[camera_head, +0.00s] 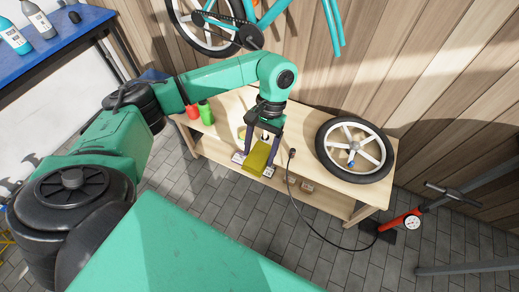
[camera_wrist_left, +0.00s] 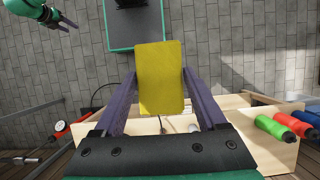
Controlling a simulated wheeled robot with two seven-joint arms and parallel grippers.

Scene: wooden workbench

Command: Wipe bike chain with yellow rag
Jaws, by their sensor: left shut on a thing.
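The yellow rag (camera_head: 257,158) hangs between the fingers of my left gripper (camera_head: 257,155), at the front edge of the wooden workbench. In the left wrist view the rag (camera_wrist_left: 160,78) is a flat upright yellow piece between two purple fingers (camera_wrist_left: 163,85), which are shut on it. The bike chain (camera_head: 218,19) runs along the teal bike hung on the wall, above and behind my left arm. The rag is well apart from the chain. My right gripper (camera_wrist_left: 62,20) shows small at the top left of the left wrist view; its jaw opening is unclear.
A wheel (camera_head: 354,150) lies on the workbench (camera_head: 310,115) at the right. Red (camera_head: 193,112) and green (camera_head: 206,113) bottles stand at its left end. A floor pump (camera_head: 400,222) with a black hose stands right of the bench. A blue table (camera_head: 60,47) is at the left.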

